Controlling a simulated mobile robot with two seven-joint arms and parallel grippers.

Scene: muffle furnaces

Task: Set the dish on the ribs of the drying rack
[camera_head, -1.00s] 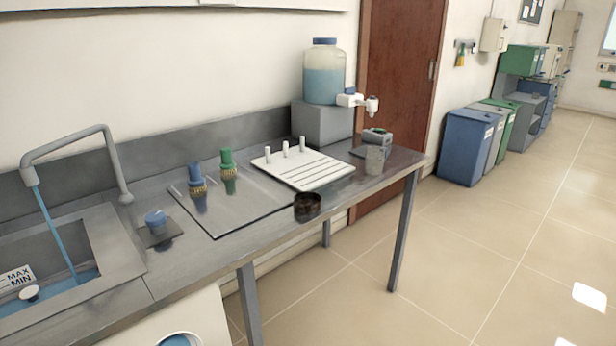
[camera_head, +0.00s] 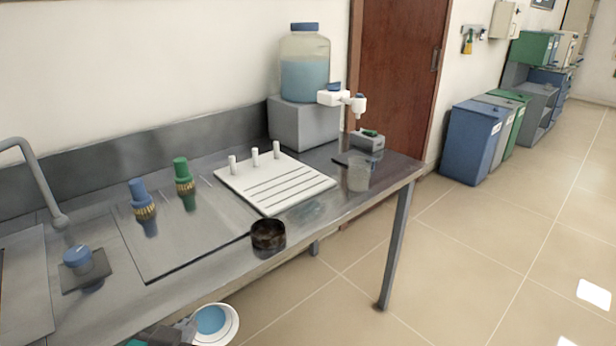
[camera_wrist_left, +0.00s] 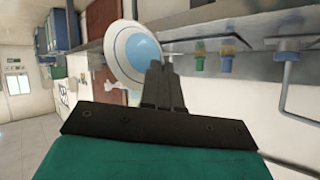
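The dish (camera_head: 211,320) is white with a light blue inside. It is low in the head view, in front of the bench's front edge, and shows large in the left wrist view (camera_wrist_left: 140,52). My left gripper (camera_head: 190,326) is shut on its rim; its dark fingers (camera_wrist_left: 160,82) are close together at the dish's edge. The drying rack (camera_head: 275,183) is a white slab with dark grooves between its ribs and a few upright pegs along its back. It lies on the bench, up and right of the dish, with nothing on it. My right gripper is not in view.
A dark round pot (camera_head: 268,236) stands near the bench's front edge, before the rack. A clear beaker (camera_head: 358,175) stands right of the rack. Blue (camera_head: 141,198) and green (camera_head: 184,175) brushes stand left. A water jug (camera_head: 305,70) sits on a grey block behind.

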